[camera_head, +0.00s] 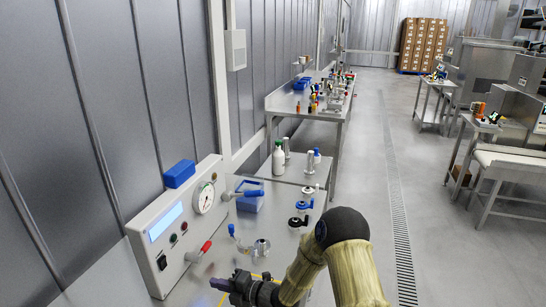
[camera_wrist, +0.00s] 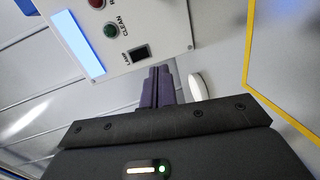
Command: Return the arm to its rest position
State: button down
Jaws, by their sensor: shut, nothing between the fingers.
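My arm (camera_head: 340,255) reaches in from the bottom of the head view, with its dark elbow raised and its forearm sloping down to the left. My gripper (camera_head: 218,284) is low over the steel counter (camera_head: 190,290), in front of the grey control box (camera_head: 150,245). In the wrist view the purple fingers (camera_wrist: 158,86) are together and empty. The control box (camera_wrist: 130,25) is beyond the fingertips, with its lit blue display, buttons and black switch. A white round thing (camera_wrist: 198,88) lies just right of the fingers; I cannot tell what it is.
The box carries a gauge (camera_head: 204,198) and a red-tipped lever (camera_head: 205,247). A blue block (camera_head: 179,173) sits on top. A blue bin (camera_head: 250,198), a glass piece (camera_head: 260,247) and a white bottle (camera_head: 278,158) stand farther along. Open floor (camera_head: 430,230) lies to the right.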

jog(key=d+r+m+t+h, duration=0.1)
jog(key=d+r+m+h, duration=0.2)
jog(key=d+m+h, duration=0.6)
jog(key=d+r+m+t+h, duration=0.1)
jog(key=d+r+m+h, duration=0.25)
jog(key=d+m, duration=0.7)
jog(key=s+d+r+m+g+h, duration=0.1)
jog(key=s+d+r+m+g, duration=0.1)
jog(key=s+d+m, duration=0.4)
jog(key=s+d+r+m+g+h, duration=0.2)
jog(key=s+d+m, duration=0.4)
jog(key=s, duration=0.7)
jog(key=shift+s+d+r, duration=0.15)
jog(key=shift+d+r, duration=0.55)
jog(key=shift+d, duration=0.35)
